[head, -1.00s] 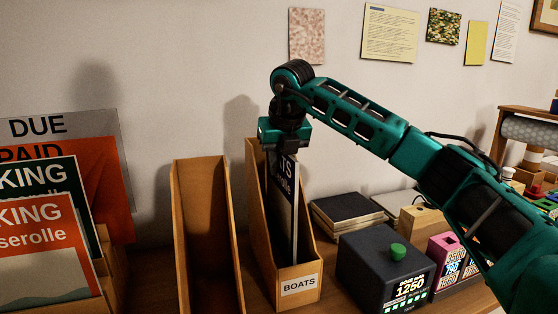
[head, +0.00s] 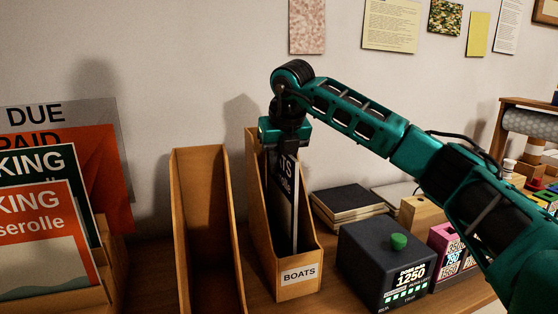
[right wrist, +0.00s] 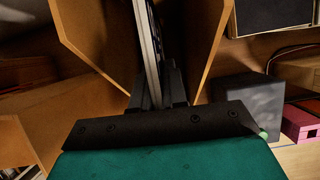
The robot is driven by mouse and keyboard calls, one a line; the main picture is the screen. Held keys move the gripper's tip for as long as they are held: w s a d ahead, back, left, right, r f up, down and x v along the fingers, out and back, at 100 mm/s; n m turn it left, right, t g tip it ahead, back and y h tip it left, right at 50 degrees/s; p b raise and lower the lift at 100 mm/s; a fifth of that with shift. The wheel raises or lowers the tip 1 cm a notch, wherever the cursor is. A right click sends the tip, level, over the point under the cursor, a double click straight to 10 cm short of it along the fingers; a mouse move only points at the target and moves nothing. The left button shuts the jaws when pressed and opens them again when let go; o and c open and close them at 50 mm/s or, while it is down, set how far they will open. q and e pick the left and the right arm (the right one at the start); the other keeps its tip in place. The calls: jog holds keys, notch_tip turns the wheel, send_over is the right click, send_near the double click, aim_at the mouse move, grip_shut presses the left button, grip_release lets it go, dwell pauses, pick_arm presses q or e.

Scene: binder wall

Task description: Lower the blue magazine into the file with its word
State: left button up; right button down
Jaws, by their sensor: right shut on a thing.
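The blue magazine (head: 284,195) is dark blue with white letters, partly hidden by my gripper. It stands upright inside the wooden file labelled BOATS (head: 297,284), between its side walls. My right gripper (head: 284,150) is shut on the magazine's top edge, at about the height of the file's tall back. In the right wrist view the magazine (right wrist: 148,45) shows as a thin edge between the walls of the file (right wrist: 85,35), with the jaws (right wrist: 158,90) around it. Whether its bottom touches the file's floor is hidden. My left gripper is not in view.
An empty wooden file (head: 205,215) stands to the left. A dark box with a green knob (head: 385,265) stands close on the right, with dark books (head: 347,203) behind it. Orange and green magazines (head: 40,235) fill the far left.

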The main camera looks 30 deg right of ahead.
jog(key=shift+f+b, duration=0.6)
jog(key=shift+f, duration=0.45)
jog(key=c, duration=1.1)
grip_release()
jog(key=v, duration=1.2)
jog(key=shift+p, duration=0.35)
jog(key=shift+s+r, duration=0.15)
jog(key=shift+r, duration=0.1)
jog(key=shift+s+r, duration=0.1)
jog(key=shift+r, duration=0.05)
